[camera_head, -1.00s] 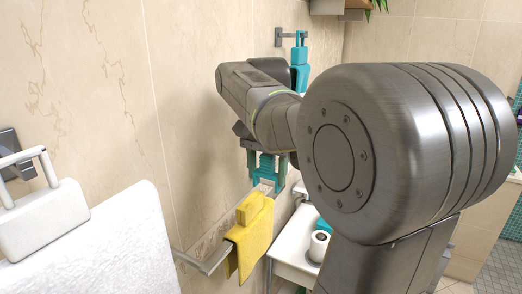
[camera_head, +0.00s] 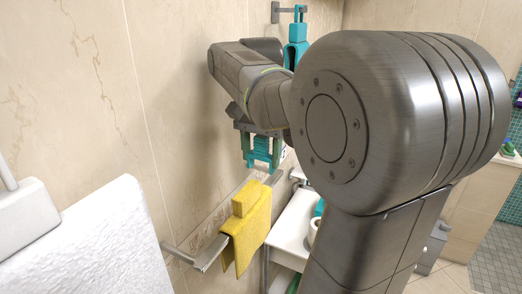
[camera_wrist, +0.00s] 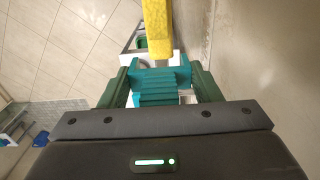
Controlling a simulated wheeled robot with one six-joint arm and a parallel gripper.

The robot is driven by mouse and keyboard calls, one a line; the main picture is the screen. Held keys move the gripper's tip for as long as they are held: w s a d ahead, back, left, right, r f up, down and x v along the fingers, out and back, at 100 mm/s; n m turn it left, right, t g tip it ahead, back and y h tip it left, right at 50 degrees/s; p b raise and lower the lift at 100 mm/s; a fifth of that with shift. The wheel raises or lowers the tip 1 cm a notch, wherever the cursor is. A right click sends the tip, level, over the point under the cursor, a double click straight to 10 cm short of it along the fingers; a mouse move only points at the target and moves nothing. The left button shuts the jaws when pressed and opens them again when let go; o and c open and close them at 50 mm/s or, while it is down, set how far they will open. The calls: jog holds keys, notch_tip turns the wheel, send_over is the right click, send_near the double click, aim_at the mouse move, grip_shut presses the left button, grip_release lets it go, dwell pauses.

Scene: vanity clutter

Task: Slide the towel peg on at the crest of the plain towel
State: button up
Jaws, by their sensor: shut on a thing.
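My gripper (camera_head: 262,157) is shut on a teal ridged peg (camera_head: 262,146), its green fingers on both sides. The peg also shows between the fingers in the wrist view (camera_wrist: 157,86). A yellow towel (camera_head: 246,232) hangs over a metal rail (camera_head: 205,259) on the wall, with a yellow block-like piece (camera_head: 244,200) standing at its crest. My gripper and the peg are above the rail's far part, beyond the yellow towel and apart from it. The yellow towel also shows at the top of the wrist view (camera_wrist: 157,28). A white towel-like cloth (camera_head: 100,245) fills the lower left.
A teal hanging object (camera_head: 297,45) is by a metal wall hook (camera_head: 276,12) behind my arm. A white object (camera_head: 25,215) stands at the left edge. A white shelf (camera_head: 292,235) is below, right of the yellow towel. My arm hides much of the right side.

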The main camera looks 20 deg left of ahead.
aim_at(261, 158)
jog(key=shift+f+b, duration=1.2)
jog(key=shift+f, duration=1.05)
jog(key=shift+p, duration=0.8)
jog(key=shift+f+b, duration=1.15)
jog(key=shift+f, duration=0.95)
jog(key=o, duration=1)
notch_tip(261, 158, up, 14)
jog(key=shift+f, duration=0.1)
